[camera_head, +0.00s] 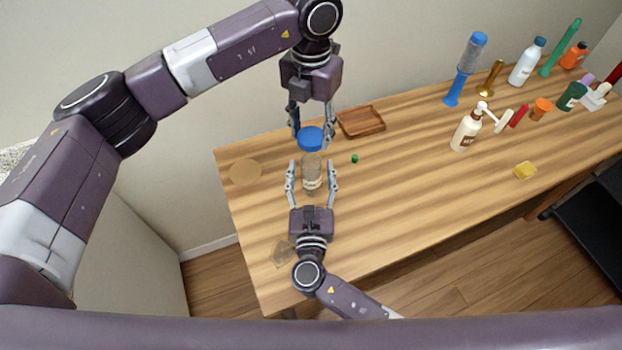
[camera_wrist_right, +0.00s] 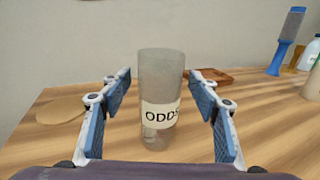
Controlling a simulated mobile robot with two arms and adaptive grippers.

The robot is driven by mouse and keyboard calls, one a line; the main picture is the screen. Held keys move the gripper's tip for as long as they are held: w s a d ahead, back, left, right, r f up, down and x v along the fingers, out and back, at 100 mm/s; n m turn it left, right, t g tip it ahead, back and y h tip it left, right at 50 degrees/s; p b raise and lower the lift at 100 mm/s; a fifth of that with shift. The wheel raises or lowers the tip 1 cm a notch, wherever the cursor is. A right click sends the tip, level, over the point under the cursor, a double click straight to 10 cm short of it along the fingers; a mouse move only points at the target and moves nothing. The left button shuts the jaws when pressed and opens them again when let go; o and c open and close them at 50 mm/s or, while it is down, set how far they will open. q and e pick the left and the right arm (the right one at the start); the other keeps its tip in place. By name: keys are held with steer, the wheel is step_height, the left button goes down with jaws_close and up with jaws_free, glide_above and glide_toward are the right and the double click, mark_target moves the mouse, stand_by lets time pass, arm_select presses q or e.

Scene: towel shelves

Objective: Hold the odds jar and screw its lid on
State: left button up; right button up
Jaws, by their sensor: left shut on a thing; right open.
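The odds jar (camera_head: 312,172) stands upright on the wooden table, a greyish clear jar with a white label. In the right wrist view the jar (camera_wrist_right: 161,80) shows "ODDS" and no lid on its rim. My right gripper (camera_head: 312,167) is open, one finger on each side of the jar, with gaps showing in the wrist view. My left gripper (camera_head: 312,133) points down and is shut on the blue lid (camera_head: 310,139), just behind the jar in the head view. The lid is outside the wrist view; its height above the table is hard to tell.
A wooden tray (camera_head: 361,121) lies behind and right of the lid. A small green piece (camera_head: 354,158) is right of the jar. A round tan mat (camera_head: 245,171) lies left.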

steer(key=shift+w, duration=0.35)
jaws_close()
stand_by(0.3)
